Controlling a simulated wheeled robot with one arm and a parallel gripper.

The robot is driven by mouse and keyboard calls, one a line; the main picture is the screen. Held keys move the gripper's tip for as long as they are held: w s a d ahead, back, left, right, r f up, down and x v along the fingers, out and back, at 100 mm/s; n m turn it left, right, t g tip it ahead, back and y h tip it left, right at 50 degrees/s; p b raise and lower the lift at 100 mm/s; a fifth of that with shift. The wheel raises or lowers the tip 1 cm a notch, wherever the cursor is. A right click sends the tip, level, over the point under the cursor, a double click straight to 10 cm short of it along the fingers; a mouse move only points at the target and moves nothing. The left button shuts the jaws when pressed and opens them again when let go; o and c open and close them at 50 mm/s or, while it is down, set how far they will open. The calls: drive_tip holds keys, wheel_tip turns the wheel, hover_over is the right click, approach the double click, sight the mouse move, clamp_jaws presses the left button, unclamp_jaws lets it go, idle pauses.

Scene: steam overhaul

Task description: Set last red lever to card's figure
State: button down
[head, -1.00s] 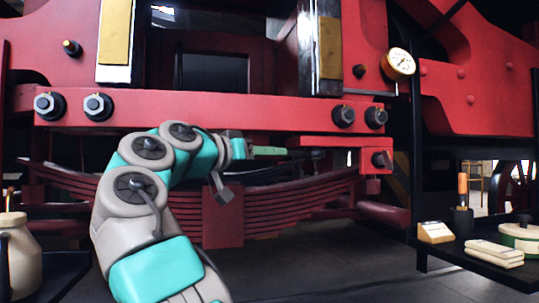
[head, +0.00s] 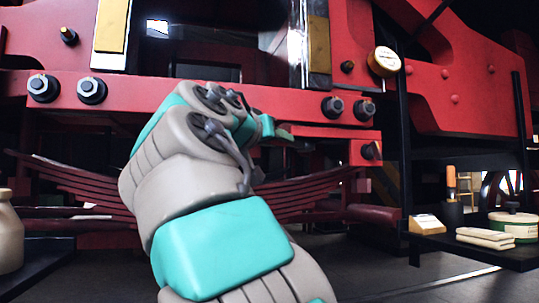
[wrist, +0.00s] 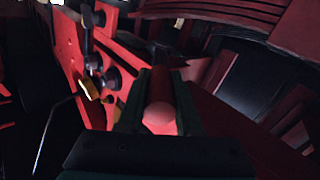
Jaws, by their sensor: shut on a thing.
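My gripper (wrist: 161,88) is shut on a red lever with a rounded red end (wrist: 160,117), which shows between its two dark green fingers in the wrist view. In the head view my gripper (head: 288,134) is at the lower edge of the red frame beam, and the lever cannot be made out there. A small card on a wooden block (head: 427,223) stands on the dark shelf at the right. Its figure is too small to read.
A round gauge (head: 384,61) is at the upper right, turned nearly edge-on. Leaf springs (head: 80,190) curve below the beam. A pale jar (head: 8,235) stands at left.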

drive_tip(key=s+d+n+t+y+p, duration=0.1)
drive_tip(key=d+n+t+y+p, duration=0.1)
drive_tip(key=d+n+y, duration=0.4)
drive_tip(key=shift+s+d+y, duration=0.4)
drive_tip(key=shift+d+y, duration=0.8)
drive_tip(key=shift+y, duration=0.5)
drive_tip(key=c, duration=0.6)
unclamp_jaws()
